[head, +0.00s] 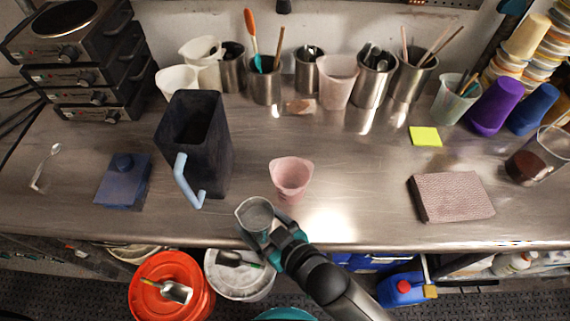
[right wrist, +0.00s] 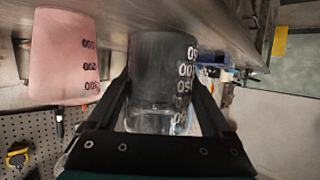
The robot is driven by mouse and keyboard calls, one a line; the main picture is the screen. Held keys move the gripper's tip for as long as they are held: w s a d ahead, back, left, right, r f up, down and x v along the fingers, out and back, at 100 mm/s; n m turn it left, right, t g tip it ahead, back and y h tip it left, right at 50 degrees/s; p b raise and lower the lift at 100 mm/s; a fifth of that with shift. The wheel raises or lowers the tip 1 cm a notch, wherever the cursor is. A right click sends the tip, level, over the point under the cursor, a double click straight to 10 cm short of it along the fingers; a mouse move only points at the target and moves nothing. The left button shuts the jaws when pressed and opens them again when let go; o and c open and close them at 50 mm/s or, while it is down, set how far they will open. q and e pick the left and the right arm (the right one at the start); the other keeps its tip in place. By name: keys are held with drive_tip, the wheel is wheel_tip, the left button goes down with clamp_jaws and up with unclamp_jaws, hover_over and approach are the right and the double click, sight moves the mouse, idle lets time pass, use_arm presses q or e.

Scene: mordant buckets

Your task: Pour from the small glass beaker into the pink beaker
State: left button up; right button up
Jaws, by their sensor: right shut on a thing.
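The small glass beaker (head: 254,212) is in my right gripper (head: 273,240), at the front edge of the table. My right gripper is shut around it. In the right wrist view the glass beaker (right wrist: 160,75) sits between the two fingers, with dark grey contents and volume marks on its side. The pink beaker (head: 291,178) stands upright on the table, just behind and to the right of the glass beaker, apart from it. It also shows in the right wrist view (right wrist: 62,58), at the left. My left gripper is not in view.
A tall dark jug (head: 196,140) with a pale blue handle stands left of the pink beaker. A blue box (head: 122,182) lies farther left, and a folded brownish cloth (head: 452,197) lies right. Steel cups and another pinkish beaker (head: 337,82) line the back. Buckets stand below the front edge.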

drive_tip(key=shift+s+r, duration=0.1)
drive_tip(key=shift+d+r, duration=0.1)
drive_tip(key=shift+w+d+r+m+g, duration=0.25)
drive_tip(key=shift+w+m+g, duration=0.15)
drive_tip(key=shift+w+m, duration=0.15)
drive_tip(key=shift+w+d+r+m+g+y+b, duration=0.3)
drive_tip(key=shift+w+m+g, duration=0.2)
drive_tip(key=shift+m, duration=0.15)
drive_tip(key=shift+m+g+y, duration=0.3)
drive_tip(key=shift+m+g, duration=0.2)
drive_tip(key=shift+m, duration=0.1)
drive_tip(key=r+p, duration=0.1)
drive_tip(key=r, duration=0.1)
drive_tip(key=r+p, duration=0.1)
drive_tip(key=r, duration=0.1)
drive_tip(key=w+r+p, duration=0.1)
drive_tip(key=r, duration=0.1)
drive_tip(key=shift+d, duration=0.3)
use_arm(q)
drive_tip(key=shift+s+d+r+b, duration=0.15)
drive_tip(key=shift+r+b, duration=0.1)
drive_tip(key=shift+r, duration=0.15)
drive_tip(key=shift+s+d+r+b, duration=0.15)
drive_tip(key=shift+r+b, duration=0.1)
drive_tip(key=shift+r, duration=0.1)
use_arm(e)
drive_tip(key=shift+f, duration=0.25)
